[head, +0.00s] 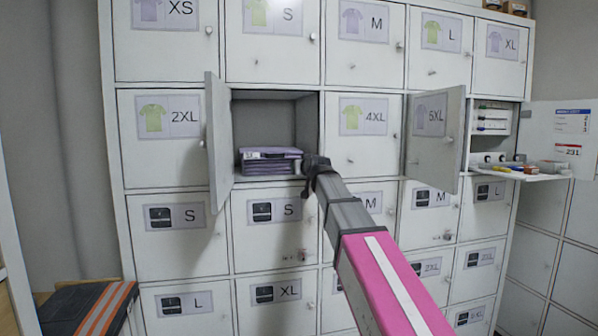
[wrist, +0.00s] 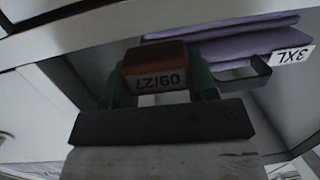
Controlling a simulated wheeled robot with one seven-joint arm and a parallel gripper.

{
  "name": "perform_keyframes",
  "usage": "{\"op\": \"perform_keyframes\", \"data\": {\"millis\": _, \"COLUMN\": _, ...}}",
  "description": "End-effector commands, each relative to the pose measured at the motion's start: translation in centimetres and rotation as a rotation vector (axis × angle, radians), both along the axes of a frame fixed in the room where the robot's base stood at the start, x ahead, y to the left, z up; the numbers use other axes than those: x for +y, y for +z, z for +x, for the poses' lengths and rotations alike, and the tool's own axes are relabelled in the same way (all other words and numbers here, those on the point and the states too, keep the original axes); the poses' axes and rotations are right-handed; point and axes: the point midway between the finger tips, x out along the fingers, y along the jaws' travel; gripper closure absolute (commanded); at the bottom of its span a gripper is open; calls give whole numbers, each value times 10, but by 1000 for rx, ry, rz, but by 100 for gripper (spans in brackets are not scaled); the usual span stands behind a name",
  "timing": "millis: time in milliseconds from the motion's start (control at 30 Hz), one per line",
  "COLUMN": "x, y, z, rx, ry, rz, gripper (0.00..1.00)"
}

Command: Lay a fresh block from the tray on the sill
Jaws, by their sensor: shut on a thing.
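My gripper (head: 313,163) is at the lower right front of an open compartment, in the head view. In the wrist view my gripper (wrist: 155,85) has green fingers, shut on an orange-brown block (wrist: 155,66) marked 09/27, which looks upside down there. The block cannot be made out in the head view. The sill (head: 262,180) is the compartment's front lower edge; I cannot tell whether the block touches it. The tray (head: 545,177) projects from an open compartment at the far right and bears several small items.
Folded purple shirts (head: 270,160) lie in the open compartment; their 3XL label (wrist: 292,57) shows in the wrist view. A dark grey frame (wrist: 262,72) is beside the block. Open doors stand left (head: 218,135) and right (head: 435,135) of my gripper.

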Motion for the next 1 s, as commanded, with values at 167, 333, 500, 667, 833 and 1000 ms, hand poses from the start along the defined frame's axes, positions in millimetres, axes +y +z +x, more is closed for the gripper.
{"op": "perform_keyframes", "data": {"millis": 167, "x": 12, "y": 1, "z": 34, "rx": 1, "ry": 0, "rz": 0, "gripper": 87}}
{"op": "perform_keyframes", "data": {"millis": 333, "x": 10, "y": -15, "z": 27, "rx": 0, "ry": 0, "rz": -1, "gripper": 87}}
{"op": "perform_keyframes", "data": {"millis": 500, "x": 10, "y": -15, "z": 27, "rx": 0, "ry": 0, "rz": -1, "gripper": 87}}
{"op": "perform_keyframes", "data": {"millis": 667, "x": 10, "y": -18, "z": 27, "rx": 0, "ry": 0, "rz": 0, "gripper": 87}}
{"op": "perform_keyframes", "data": {"millis": 833, "x": 10, "y": -18, "z": 27, "rx": 0, "ry": 0, "rz": 0, "gripper": 21}}
{"op": "perform_keyframes", "data": {"millis": 1000, "x": 10, "y": -17, "z": 27, "rx": 0, "ry": 0, "rz": 0, "gripper": 21}}
